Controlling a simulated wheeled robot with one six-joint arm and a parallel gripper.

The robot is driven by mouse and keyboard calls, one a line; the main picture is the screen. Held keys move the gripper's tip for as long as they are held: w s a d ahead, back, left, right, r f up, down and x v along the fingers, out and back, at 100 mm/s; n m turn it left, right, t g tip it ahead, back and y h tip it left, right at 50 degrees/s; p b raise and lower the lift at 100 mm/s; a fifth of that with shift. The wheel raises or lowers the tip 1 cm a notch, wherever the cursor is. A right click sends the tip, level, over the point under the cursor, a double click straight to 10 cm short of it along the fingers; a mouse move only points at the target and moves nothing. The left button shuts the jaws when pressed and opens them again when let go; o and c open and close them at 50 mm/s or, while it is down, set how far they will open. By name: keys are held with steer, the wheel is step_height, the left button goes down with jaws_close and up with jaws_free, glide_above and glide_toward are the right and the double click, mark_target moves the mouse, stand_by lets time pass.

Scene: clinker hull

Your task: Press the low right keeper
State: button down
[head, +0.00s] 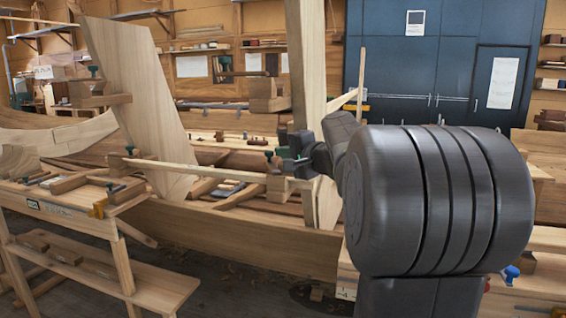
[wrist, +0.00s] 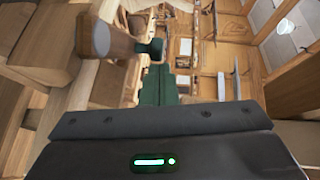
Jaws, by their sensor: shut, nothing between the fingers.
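The low right keeper (head: 269,155) is a small dark green piece by a wooden block (head: 277,186), at the right end of a long pale batten (head: 200,169). My gripper (head: 284,165) is beside it, close on its right in the head view; contact cannot be told. In the wrist view my dark green fingers (wrist: 157,72) are together and empty. A green-tipped keeper part (wrist: 152,47) shows just beyond them, with a wooden bar (wrist: 105,40) to its left. My arm hides what lies right of the keeper in the head view.
Other green-topped keepers sit at upper left (head: 93,71), low left (head: 129,150) and upper right (head: 225,62). Tall wooden boards (head: 140,90) rise from the hull (head: 245,243). A workbench (head: 75,212) stands at left. Blue cabinets (head: 440,70) stand behind.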

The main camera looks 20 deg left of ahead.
steer(key=shift+w+a+f+n+g, duration=0.2)
steer(key=shift+n+g, duration=0.1)
steer(key=shift+g, duration=0.1)
steer(key=shift+s+a+r+b, duration=0.15)
steer(key=shift+s+a+b, duration=0.05)
steer(key=shift+a+b, duration=0.2)
steer(key=shift+d, duration=0.15)
steer(key=b+v, duration=0.2)
steer(key=v, duration=1.1)
steer(key=shift+s+d, duration=0.2)
steer(key=shift+d, duration=0.1)
